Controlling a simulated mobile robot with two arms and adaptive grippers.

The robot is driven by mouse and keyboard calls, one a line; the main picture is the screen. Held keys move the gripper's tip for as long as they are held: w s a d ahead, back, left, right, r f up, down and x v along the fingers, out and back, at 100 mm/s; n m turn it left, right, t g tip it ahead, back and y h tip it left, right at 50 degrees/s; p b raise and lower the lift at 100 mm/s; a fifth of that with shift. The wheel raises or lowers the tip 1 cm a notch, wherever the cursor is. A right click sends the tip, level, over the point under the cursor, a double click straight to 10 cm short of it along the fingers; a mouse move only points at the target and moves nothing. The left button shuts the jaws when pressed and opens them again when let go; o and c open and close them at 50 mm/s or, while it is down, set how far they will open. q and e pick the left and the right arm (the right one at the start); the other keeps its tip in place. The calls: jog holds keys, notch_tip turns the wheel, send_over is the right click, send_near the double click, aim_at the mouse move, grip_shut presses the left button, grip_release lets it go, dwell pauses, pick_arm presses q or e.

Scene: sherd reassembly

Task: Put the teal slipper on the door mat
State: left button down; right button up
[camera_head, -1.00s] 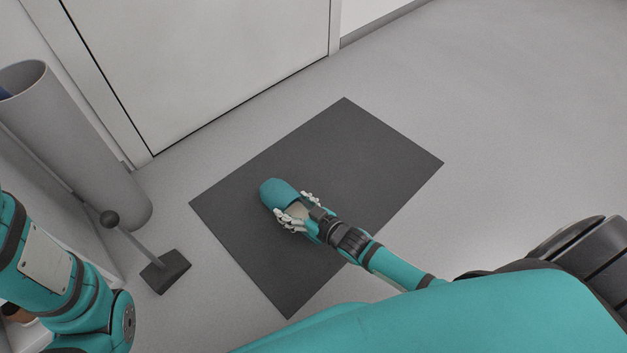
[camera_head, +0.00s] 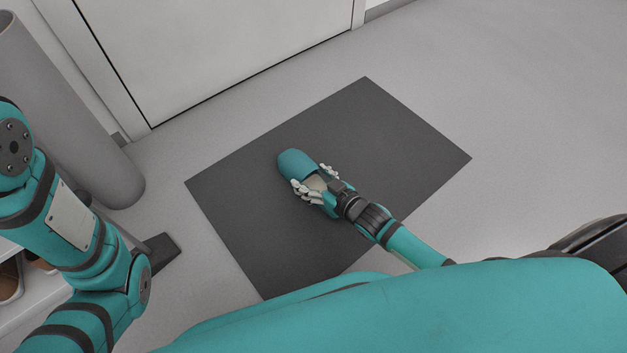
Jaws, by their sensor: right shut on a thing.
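The teal slipper (camera_head: 295,164) is over the middle of the dark grey door mat (camera_head: 230,215), its toe pointing up and left. My right gripper (camera_head: 316,183) is shut on the slipper, with its pale fingers on both sides of it. The gripper hides the rear of the slipper. I cannot tell whether the sole touches the mat or hangs a little above it. My left arm shows at the left edge, but its gripper is out of view.
A white door (camera_head: 210,50) is behind the mat. A tall grey cylinder (camera_head: 60,120) stands at the left, with a dark-based stand (camera_head: 168,252) near my left arm. A shelf (camera_head: 40,305) is at the lower left. The floor (camera_head: 540,110) at the right is clear.

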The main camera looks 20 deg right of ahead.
jog(key=o, duration=1.2)
jog(key=shift+s+r, duration=0.1)
jog(key=shift+r, duration=0.1)
jog(key=p+v, duration=0.7)
jog(key=v, duration=0.3)
jog(key=shift+s+d+r, duration=0.15)
jog(key=shift+s, duration=0.05)
jog(key=shift+s+d+r+p, duration=0.1)
jog(key=shift+s+d+p, duration=0.1)
jog(key=shift+s+p, duration=0.3)
